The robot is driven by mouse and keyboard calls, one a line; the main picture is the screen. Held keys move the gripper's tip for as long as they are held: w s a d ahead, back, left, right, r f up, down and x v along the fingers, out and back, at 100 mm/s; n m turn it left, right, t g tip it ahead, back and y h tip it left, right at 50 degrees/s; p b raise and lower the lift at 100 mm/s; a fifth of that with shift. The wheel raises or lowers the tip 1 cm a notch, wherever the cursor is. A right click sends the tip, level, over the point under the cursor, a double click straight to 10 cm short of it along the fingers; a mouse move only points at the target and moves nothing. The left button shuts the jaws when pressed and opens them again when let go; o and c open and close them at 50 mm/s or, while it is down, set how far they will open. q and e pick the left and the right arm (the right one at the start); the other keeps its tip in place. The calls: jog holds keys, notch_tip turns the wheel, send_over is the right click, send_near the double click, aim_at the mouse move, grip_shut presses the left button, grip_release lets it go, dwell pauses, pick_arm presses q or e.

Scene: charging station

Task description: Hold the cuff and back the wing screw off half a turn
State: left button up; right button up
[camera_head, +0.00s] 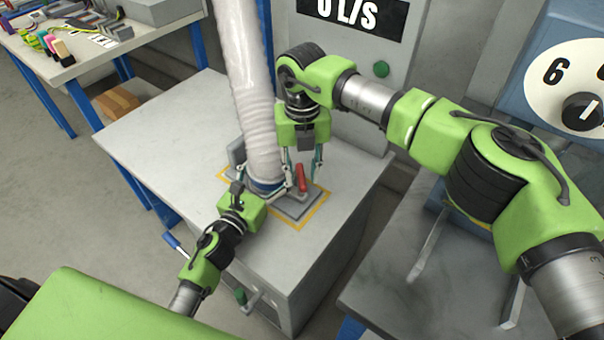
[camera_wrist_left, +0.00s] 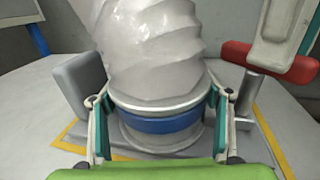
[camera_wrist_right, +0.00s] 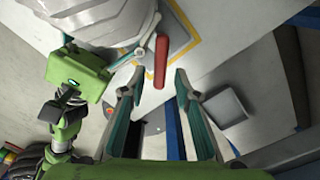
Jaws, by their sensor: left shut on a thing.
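The cuff is a blue band (camera_wrist_left: 160,125) with pale rims at the foot of the pale ribbed hose (camera_head: 250,100). My left gripper (camera_head: 264,190) has one finger on each side of the cuff and is shut on it. The wing screw has a red bar handle (camera_head: 302,178) to the right of the cuff, above a grey post (camera_wrist_left: 248,95). My right gripper (camera_wrist_right: 158,72) is open and points down at the wing screw. The red bar lies between its fingertips in the right wrist view, and one finger partly covers it in the left wrist view.
The hose base stands on a plate inside a yellow outline (camera_head: 300,227) on a grey cabinet (camera_head: 170,135). A grey upright block (camera_wrist_left: 80,82) stands left of the cuff. The cabinet top's left side is clear.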

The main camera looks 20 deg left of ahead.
jog(key=shift+f, duration=0.55)
grip_shut()
jog(key=shift+n, duration=0.3)
